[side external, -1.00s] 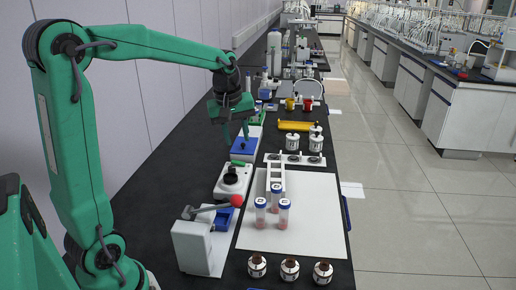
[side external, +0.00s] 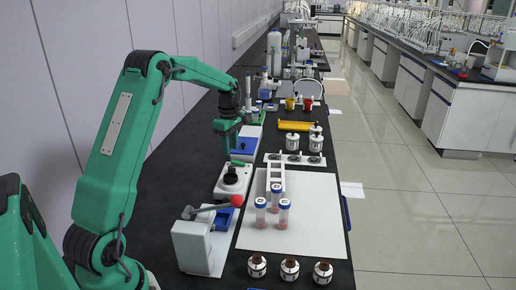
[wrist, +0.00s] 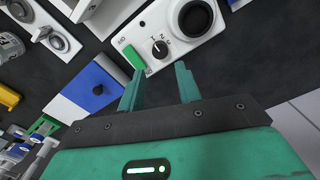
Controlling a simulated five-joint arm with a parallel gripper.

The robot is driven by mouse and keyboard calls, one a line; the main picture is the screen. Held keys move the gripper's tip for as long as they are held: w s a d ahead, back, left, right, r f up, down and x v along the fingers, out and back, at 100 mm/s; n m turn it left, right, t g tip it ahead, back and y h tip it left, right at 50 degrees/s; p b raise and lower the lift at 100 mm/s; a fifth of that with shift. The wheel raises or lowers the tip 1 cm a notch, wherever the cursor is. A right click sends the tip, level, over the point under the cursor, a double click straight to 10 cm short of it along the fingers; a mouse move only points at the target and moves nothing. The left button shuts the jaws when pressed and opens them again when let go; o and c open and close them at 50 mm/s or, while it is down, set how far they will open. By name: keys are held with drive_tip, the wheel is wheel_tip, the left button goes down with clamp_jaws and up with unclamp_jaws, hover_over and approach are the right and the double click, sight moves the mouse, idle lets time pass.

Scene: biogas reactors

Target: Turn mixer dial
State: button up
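The mixer is a white device (side external: 226,189) with a black round top (side external: 231,178), on the dark bench at mid-frame. In the wrist view, the white mixer body (wrist: 138,30) carries a small dial (wrist: 160,47) with a pointer, a green switch (wrist: 133,57) beside it and a black round cup (wrist: 196,18). My gripper (side external: 228,147) hangs above and behind the mixer in the side view. In the wrist view, my gripper's fingers (wrist: 156,78) are apart and empty, with the dial just beyond and between their tips. They appear not to touch it.
A blue-and-white device (wrist: 93,88) lies left of my fingers. A grey device with a red-knobbed lever (side external: 237,201) stands in front of the mixer. Capped tubes (side external: 284,212) and a white rack (side external: 275,177) stand on a white mat (side external: 310,220) to the right.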

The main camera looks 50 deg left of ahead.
sight(231, 167)
drive_tip(key=shift+f, duration=0.1)
drive_tip(key=shift+f, duration=3.85)
drive_tip(key=c, duration=0.7)
